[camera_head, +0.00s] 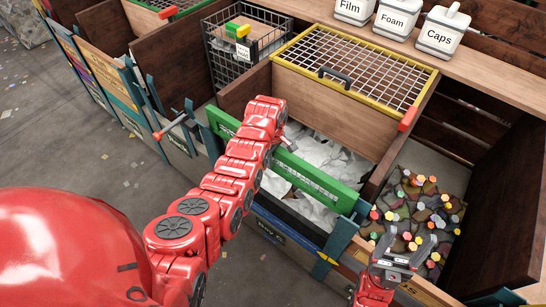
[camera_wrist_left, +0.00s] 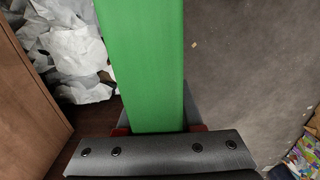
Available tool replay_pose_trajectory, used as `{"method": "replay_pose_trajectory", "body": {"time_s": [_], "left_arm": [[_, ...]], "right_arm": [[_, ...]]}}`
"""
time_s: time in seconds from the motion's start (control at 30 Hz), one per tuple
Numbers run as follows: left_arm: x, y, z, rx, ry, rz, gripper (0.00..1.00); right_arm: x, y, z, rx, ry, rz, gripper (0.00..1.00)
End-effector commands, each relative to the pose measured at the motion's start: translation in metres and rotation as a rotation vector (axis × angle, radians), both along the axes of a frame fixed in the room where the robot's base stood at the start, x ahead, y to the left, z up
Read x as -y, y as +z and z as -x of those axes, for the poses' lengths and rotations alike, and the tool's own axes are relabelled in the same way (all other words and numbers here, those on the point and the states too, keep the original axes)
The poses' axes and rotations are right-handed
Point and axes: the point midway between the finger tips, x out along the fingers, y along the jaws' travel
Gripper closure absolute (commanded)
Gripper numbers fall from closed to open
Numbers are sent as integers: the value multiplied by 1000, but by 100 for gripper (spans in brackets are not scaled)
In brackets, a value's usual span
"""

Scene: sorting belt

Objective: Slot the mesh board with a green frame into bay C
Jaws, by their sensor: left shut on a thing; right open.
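The green-framed mesh board (camera_head: 318,183) stands on edge along the front of a bay filled with white paper. Its ends are near the teal posts, and part of it is hidden behind my left arm. I cannot tell whether it sits in the slots. My left gripper (camera_head: 284,143) is shut on the board's top edge. In the left wrist view, the green frame (camera_wrist_left: 145,60) runs straight up from between the jaws. My right gripper (camera_head: 408,247) is open and empty at the front of the bay with colored caps. A bay label (camera_head: 270,232) on the front is unreadable.
A yellow-framed mesh lid (camera_head: 436,73) lies over the back of the paper bay (camera_head: 305,155). A wire basket (camera_head: 208,62) with colored blocks stands behind left. Bins labeled Film, Foam and Caps (camera_head: 441,36) line the back shelf. The floor (camera_head: 90,150) at left is open.

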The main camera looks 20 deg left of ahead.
Motion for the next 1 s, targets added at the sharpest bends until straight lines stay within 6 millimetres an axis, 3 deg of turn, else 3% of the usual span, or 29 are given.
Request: {"method": "replay_pose_trajectory", "body": {"time_s": [0.03, 1.0], "left_arm": [[0, -11, -1, 2, 0, 0, 100], [0, -145, -1, 4, 0, -1, 100]], "right_arm": [[0, -11, 0, 0, 0, 0, 30], [0, -116, 0, 0, 0, 0, 30]]}}
